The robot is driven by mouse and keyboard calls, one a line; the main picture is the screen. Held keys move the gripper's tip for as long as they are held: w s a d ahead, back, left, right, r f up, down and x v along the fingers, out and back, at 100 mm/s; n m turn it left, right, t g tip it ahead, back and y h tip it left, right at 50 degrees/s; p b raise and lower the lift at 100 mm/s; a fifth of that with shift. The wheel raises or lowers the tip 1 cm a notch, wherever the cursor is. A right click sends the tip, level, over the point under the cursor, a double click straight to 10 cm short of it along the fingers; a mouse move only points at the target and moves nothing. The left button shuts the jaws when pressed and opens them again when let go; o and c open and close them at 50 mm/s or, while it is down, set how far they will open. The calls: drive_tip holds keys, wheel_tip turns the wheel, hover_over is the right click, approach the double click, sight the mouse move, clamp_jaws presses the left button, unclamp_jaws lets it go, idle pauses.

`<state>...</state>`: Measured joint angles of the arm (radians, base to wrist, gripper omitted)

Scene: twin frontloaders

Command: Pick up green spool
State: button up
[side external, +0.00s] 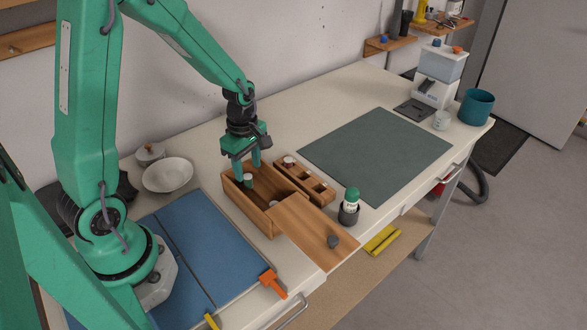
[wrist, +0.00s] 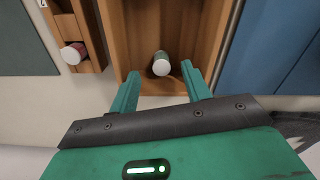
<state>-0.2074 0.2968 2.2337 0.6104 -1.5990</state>
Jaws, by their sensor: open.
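A small green spool with a white end (side external: 249,179) is in the open part of the wooden box (side external: 238,202), below my gripper (side external: 247,167). In the wrist view the green spool (wrist: 161,64) shows its white end toward the camera, with a little dark green side behind it. My gripper (wrist: 159,73) is open, with one finger on each side of the spool in the picture and visible gaps to both. It looks empty and the fingers do not appear to touch the spool. The exact height between fingertips and spool is hard to tell.
A wooden lid (side external: 308,228) covers the box's front part; another whitish piece (side external: 273,203) shows near its edge. A red spool (wrist: 73,53) sits in the narrow rack (side external: 318,187) alongside. A green-topped bottle (side external: 352,196) stands nearby. The green mat (side external: 380,150) is clear.

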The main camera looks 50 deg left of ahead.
sight(248, 176)
drive_tip(key=shift+s+a+f, duration=0.1)
drive_tip(key=shift+f, duration=2.2)
clamp_jaws()
